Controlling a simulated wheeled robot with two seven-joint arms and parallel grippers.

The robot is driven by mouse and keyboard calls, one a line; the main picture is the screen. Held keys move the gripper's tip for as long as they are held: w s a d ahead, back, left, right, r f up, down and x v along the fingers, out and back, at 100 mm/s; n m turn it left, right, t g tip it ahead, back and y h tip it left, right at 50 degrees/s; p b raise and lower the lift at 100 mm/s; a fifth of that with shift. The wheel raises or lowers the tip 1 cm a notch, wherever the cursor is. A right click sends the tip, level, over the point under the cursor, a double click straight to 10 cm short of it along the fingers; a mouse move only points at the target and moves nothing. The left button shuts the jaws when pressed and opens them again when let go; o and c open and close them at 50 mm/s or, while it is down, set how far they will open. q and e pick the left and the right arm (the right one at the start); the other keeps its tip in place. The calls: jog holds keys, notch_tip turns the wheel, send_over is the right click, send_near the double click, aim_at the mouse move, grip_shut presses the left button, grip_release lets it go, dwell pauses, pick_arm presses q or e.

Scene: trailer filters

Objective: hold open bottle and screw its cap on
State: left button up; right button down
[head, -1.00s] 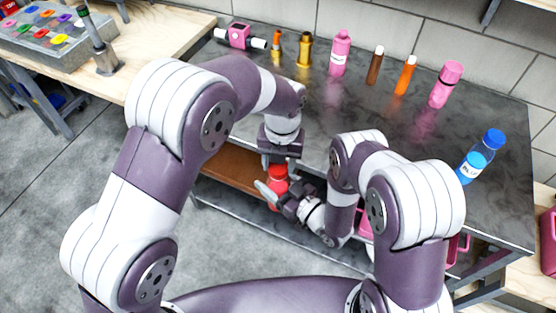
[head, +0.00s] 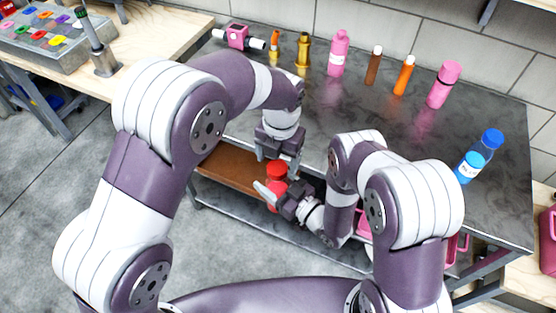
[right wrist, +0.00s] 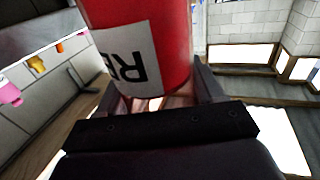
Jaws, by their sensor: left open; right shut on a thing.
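My right gripper (head: 278,194) is shut on a red bottle (head: 273,205) and holds it upright in front of the table's front edge. In the right wrist view the red bottle (right wrist: 170,40) fills the upper middle, between the fingers, with a white label reading "RE". A red cap (head: 277,167) shows at the bottle's top in the head view; how tightly it sits cannot be told. My left gripper (head: 279,159) is open, pointing down just above and around the cap. The bottle's neck is partly hidden.
On the dark table (head: 330,110) stand several pink, brown, orange and gold bottles along the back and a blue-capped bottle (head: 480,156) at the right. A pink device (head: 238,37) lies at the back left. A brown shelf (head: 232,167) is below the table's front edge.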

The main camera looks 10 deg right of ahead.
pick_arm(q)
notch_tip(320, 180, up, 3)
jog(key=shift+f, duration=0.2)
jog(key=shift+c, duration=0.4)
